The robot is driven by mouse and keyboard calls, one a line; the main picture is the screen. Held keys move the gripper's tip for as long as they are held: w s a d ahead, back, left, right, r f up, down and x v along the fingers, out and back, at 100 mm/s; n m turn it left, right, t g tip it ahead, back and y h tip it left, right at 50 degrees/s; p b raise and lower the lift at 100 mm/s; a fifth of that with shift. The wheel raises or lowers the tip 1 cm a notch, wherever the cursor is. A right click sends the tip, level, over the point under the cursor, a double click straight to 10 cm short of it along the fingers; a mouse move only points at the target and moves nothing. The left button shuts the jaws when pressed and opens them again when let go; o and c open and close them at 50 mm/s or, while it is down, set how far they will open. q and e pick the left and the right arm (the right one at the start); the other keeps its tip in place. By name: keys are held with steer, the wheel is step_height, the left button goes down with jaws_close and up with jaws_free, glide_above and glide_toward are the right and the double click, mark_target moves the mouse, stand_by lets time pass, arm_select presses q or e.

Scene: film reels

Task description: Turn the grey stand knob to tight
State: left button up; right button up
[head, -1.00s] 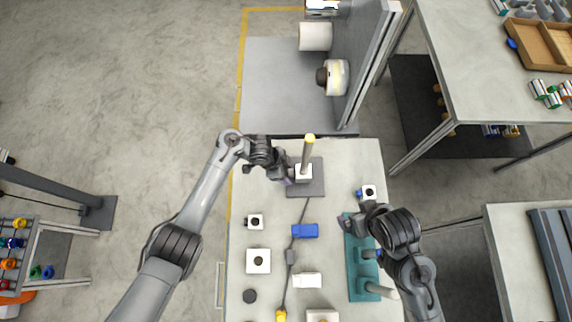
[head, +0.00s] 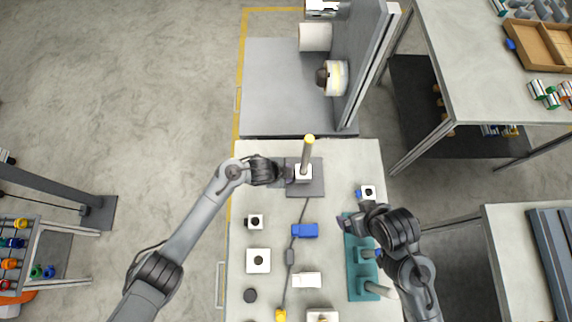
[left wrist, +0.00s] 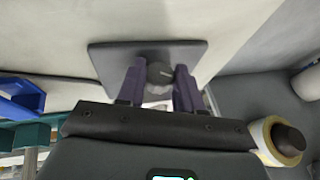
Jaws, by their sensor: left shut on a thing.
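The grey stand has a dark square base plate (head: 316,189), a white block (head: 303,173) and an upright post with a yellow top (head: 309,140). In the left wrist view its plate (left wrist: 107,58) lies behind a round dark knob (left wrist: 160,73) with a pale mark line. My left gripper (left wrist: 158,82) has its two fingers on either side of the knob and is shut on it. In the head view my left gripper (head: 287,173) reaches the block from its left, and the knob is hidden there. My right gripper (head: 346,221) is by the teal fixture; its jaw opening is unclear.
The bench holds a blue block (head: 305,231), several white blocks, a black disc (head: 250,296) and a cable running from the stand. A teal fixture (head: 356,285) stands at the right. A grey upright panel (head: 361,60) with rolls stands beyond the bench.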

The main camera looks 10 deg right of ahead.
arm_select(q)
steer(key=shift+t, duration=0.3)
steer(key=o, duration=1)
steer(key=shift+o, duration=0.2)
steer(key=p+v, duration=0.2)
steer(key=v, duration=0.8)
steer(key=shift+a+r+p, duration=0.25)
steer(key=shift+r+p, duration=0.05)
steer(key=shift+p, duration=0.05)
steer(key=shift+s, duration=0.15)
